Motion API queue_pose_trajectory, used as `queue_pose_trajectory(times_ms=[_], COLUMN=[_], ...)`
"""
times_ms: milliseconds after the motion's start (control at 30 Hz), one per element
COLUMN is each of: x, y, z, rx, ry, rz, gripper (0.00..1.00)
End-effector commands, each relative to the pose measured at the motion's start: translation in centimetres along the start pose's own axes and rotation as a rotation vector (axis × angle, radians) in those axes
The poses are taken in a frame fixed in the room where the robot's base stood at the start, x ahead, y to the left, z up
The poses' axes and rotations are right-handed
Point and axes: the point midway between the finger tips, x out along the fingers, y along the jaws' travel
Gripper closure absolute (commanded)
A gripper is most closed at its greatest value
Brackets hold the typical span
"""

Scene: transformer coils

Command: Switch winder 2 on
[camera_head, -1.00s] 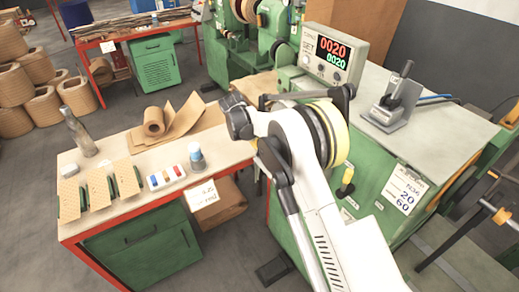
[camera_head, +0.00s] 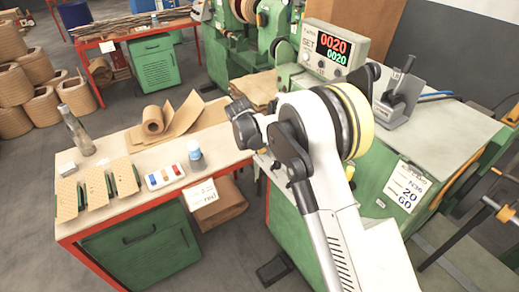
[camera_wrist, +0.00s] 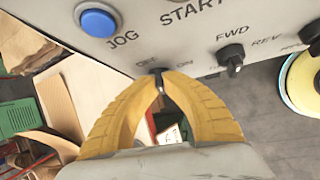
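In the wrist view my gripper (camera_wrist: 161,82) has two curved yellow fingers whose tips close in on the small dark OFF/ON switch (camera_wrist: 159,79) on a grey control panel (camera_wrist: 190,50). The switch has a pale pointer line and sits between the fingertips. The fingertips partly hide it, and its exact setting is hard to read. In the head view my arm hides the gripper and the switch. The green winder (camera_head: 375,175) carries a display box (camera_head: 335,50) reading 0020 in red and 0020 in green.
The panel also has a blue JOG button (camera_wrist: 98,20), START lettering and a FWD/REV knob (camera_wrist: 231,56) to the right. A workbench (camera_head: 120,215) with cards, a bottle (camera_head: 76,130) and paper rolls stands at left. A lever tool (camera_head: 397,100) sits on the winder top.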

Motion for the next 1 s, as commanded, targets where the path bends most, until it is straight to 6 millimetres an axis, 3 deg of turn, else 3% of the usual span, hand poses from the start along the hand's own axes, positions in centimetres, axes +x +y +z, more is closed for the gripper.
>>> queue_pose_trajectory(times_ms=[1000], x=[1.1], y=[-1.6], z=[-0.9], rx=[0.669], ry=[0.001], rz=[0.683], gripper=[1.00])
